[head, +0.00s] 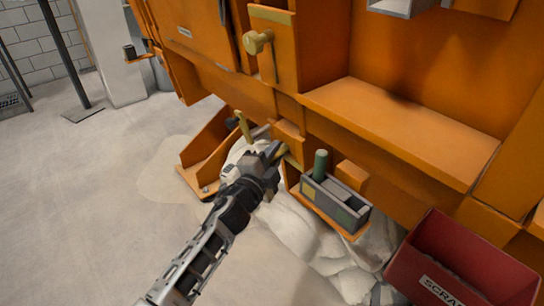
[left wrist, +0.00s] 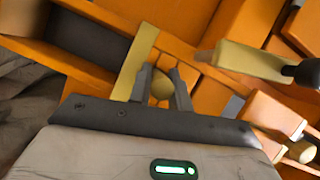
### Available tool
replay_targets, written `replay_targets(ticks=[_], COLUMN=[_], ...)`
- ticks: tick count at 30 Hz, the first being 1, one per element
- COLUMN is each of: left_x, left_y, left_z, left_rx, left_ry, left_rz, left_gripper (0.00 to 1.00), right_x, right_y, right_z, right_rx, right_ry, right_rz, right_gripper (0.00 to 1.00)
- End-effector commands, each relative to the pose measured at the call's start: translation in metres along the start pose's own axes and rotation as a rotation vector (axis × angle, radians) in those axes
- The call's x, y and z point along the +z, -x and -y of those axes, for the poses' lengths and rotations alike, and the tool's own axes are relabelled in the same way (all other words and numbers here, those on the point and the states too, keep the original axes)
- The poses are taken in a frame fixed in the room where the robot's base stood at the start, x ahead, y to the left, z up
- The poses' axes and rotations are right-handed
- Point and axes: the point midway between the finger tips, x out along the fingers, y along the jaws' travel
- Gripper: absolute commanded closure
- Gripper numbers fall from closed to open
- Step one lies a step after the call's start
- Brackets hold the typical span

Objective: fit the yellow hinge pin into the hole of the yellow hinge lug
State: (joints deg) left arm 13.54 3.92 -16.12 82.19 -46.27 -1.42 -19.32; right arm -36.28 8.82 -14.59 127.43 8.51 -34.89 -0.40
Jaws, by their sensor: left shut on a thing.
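My left gripper (head: 275,153) reaches in from the lower left to the lower front of the orange machine. In the left wrist view its two dark fingers (left wrist: 162,90) are shut on a yellowish rounded piece, which looks like the hinge pin (left wrist: 162,87). Only its end shows between the fingers. A flat yellow plate, apparently the hinge lug (left wrist: 133,68), stands just left of the fingers. An upright yellow piece (head: 243,126) shows left of the gripper in the head view. I cannot see the lug's hole or whether the pin touches it. My right gripper is not in view.
A grey bin (head: 335,203) with a green cylinder (head: 320,165) stands close right of the gripper. A red scrap box (head: 462,262) is at the lower right. A yellow knob (head: 258,42) sits higher on the machine. Open floor (head: 90,200) lies to the left.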

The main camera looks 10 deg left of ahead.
Motion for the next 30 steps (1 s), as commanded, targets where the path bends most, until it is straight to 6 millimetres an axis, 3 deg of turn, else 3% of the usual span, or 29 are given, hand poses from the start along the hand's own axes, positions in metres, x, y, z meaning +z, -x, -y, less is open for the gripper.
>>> replay_targets(ticks=[3,4,6,23,30], left_x=[-0.002,-0.002,-0.002,-0.002,-0.002], left_y=[-0.003,-0.003,-0.003,-0.002,0.044], left_z=[0.001,0.001,0.001,-0.002,-0.001], left_rx=[-0.002,-0.002,-0.001,0.003,0.005], left_ry=[0.0,0.0,0.0,0.0,0.001], left_rz=[-0.002,-0.001,-0.002,0.0,0.001], left_gripper=[1.0,0.72,0.55,0.55,0.55], right_x=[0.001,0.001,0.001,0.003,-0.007], right_y=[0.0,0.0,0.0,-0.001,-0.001], right_z=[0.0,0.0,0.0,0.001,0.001], right_rx=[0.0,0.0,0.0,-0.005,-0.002], right_ry=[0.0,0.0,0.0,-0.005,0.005], right_rz=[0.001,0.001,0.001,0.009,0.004], right_gripper=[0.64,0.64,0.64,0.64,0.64])
